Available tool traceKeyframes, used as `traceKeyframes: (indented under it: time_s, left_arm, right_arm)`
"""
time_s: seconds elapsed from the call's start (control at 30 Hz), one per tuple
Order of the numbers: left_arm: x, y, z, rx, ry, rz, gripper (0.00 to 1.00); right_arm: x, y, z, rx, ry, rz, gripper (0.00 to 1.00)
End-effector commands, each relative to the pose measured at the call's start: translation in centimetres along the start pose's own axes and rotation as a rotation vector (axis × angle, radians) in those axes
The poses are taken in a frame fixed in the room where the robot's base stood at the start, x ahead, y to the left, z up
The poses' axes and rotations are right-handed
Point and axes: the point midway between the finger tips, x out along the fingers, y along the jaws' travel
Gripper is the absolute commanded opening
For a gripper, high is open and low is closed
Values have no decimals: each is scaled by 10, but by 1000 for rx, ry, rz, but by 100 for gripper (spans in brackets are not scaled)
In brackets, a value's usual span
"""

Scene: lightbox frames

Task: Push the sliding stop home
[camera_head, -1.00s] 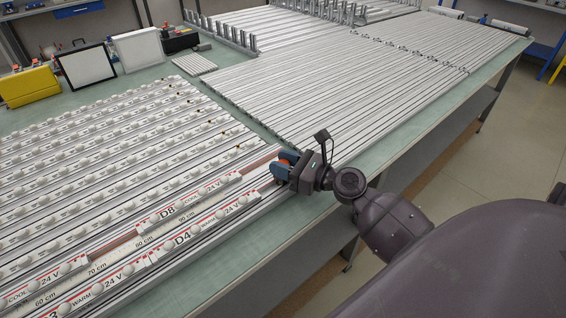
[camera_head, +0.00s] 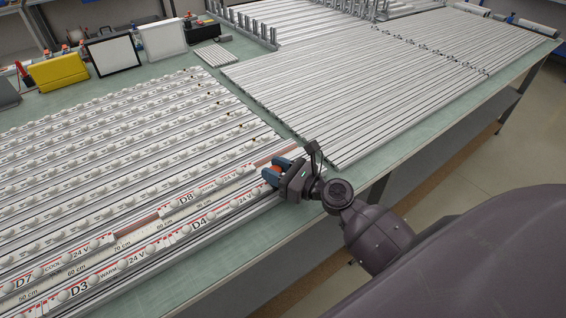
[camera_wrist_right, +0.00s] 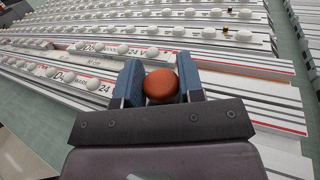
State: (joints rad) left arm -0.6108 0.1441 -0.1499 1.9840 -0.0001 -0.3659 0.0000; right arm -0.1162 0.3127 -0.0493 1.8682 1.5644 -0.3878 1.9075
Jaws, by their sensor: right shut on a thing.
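The sliding stop's round orange-brown knob (camera_wrist_right: 161,86) sits between the blue fingers of my right gripper (camera_wrist_right: 163,84). In the head view, my right gripper (camera_head: 276,172) is at the right part of the front rails, shut on the knob (camera_head: 277,167). The stop's body under the fingers is hidden. The strip marked D8 (camera_head: 187,197) lies to the left of the gripper, and the strip marked D4 (camera_head: 203,220) lies in front of it. A reddish-brown bare channel (camera_head: 283,153) shows behind the gripper. My left gripper is not in view.
A printed centimetre scale (camera_head: 122,247) runs between the front strips. Rows of white strips with domes (camera_head: 110,150) fill the left table. Bare metal rails (camera_head: 360,90) lie behind on the right. A yellow case (camera_head: 62,72) stands at the back left. The green table edge (camera_head: 215,262) is clear in front.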

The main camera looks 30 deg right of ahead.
Motion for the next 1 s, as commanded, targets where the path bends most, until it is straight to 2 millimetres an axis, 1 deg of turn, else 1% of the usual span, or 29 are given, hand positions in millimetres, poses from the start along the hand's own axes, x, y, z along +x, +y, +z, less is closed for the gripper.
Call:
traceKeyframes:
  time_s: [0.2, 0.23, 0.3, 0.37, 0.63, 0.73, 0.87, 1.0]
  left_arm:
    - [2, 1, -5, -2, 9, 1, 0]
    - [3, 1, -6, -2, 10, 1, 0]
    - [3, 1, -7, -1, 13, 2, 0]
    - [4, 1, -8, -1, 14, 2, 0]
    - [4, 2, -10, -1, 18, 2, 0]
    - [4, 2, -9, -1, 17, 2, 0]
    - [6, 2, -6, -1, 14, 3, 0]
    - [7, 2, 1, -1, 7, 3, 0]
  right_arm:
    - [0, 1, 0, 0, 0, 2, 0]
    - [0, 1, 0, 0, 0, 2, 38]
    - [0, 1, 0, 0, 0, 2, 49]
    - [0, 0, 0, 0, 0, 2, 57]
    - [-1, 0, 0, 0, 0, 1, 57]
    - [-6, 0, -1, 0, 1, 0, 57]
    - [-22, 0, -2, 2, 2, -1, 57]
    - [-48, 0, -4, 1, 4, -1, 57]
